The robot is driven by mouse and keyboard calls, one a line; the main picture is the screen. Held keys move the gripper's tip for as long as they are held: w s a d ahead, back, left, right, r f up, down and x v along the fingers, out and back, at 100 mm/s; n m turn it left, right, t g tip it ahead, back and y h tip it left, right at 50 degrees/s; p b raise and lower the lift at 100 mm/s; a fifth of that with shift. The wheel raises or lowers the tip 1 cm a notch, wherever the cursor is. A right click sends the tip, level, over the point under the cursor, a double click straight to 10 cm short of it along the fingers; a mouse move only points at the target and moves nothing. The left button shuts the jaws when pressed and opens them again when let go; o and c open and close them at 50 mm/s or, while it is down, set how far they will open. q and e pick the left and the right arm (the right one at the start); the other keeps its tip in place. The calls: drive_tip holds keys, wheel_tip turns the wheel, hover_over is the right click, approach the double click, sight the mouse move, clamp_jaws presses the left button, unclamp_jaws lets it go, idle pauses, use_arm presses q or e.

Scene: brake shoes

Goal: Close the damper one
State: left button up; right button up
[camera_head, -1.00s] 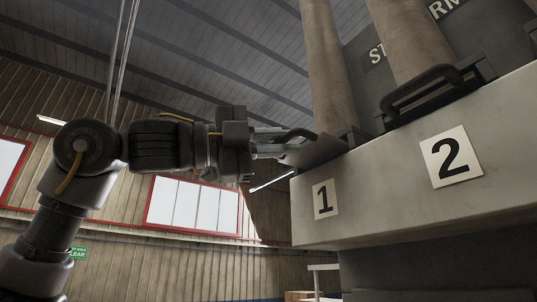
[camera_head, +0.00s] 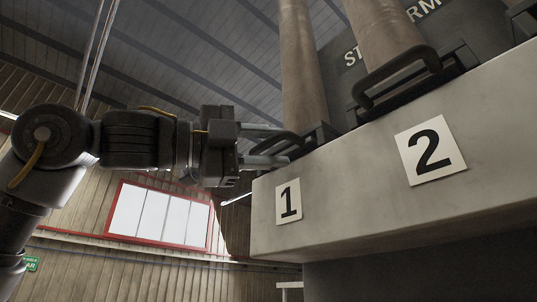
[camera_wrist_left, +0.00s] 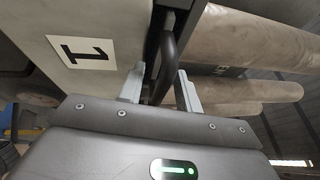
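The damper one handle (camera_head: 290,146) is a dark curved bar on top of the pale ledge, above the label 1 (camera_head: 288,201). My left gripper (camera_head: 264,145) reaches it from the left, with its two pale fingers apart. In the left wrist view, the dark handle bar (camera_wrist_left: 168,55) passes between the open fingers of the left gripper (camera_wrist_left: 160,90). I cannot tell whether either finger touches the bar. The left gripper hides part of the handle in the head view. My right gripper is not in view.
The pale ledge (camera_head: 350,205) also bears the label 2 (camera_head: 431,150), with a second dark handle (camera_head: 395,77) above it. Thick brown pipes (camera_head: 301,65) rise behind the handles. A red-framed window (camera_head: 160,215) is in the far wall.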

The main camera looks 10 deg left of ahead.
use_arm(q)
drive_tip(key=shift+s+a+f, duration=0.1)
drive_tip(key=shift+s+a, duration=0.15)
drive_tip(key=shift+a, duration=0.05)
drive_tip(key=b+v, duration=0.4)
drive_tip(key=v, duration=0.6)
drive_tip(key=shift+a, duration=0.1)
